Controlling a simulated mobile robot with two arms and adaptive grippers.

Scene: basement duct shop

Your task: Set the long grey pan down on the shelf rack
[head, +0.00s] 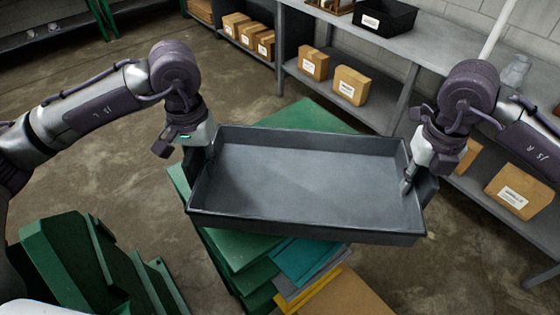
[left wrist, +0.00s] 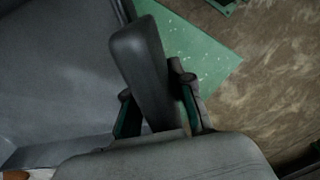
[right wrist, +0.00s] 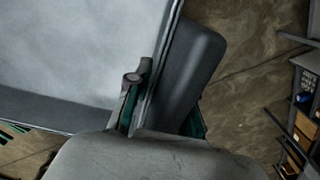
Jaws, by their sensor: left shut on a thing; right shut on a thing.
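The long grey pan (head: 310,185), a shallow open tray with raised walls, is empty and spans between my two grippers. My left gripper (head: 207,158) is shut on its left end, and my right gripper (head: 409,178) is shut on its right end. In the left wrist view the fingers (left wrist: 160,112) close around a dark upright tab at the pan's end. In the right wrist view the fingers (right wrist: 163,105) close on the other end wall and tab. The pan appears above a green stack. The grey shelf rack (head: 345,42) stands behind and to the right.
Green folded pieces and flat sheets (head: 235,245) are stacked beneath the pan. More green pieces (head: 75,255) stand at the lower left. The rack holds several cardboard boxes (head: 351,86) and a black bin (head: 384,17). Its top has bare room. Concrete floor (head: 110,125) is open at left.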

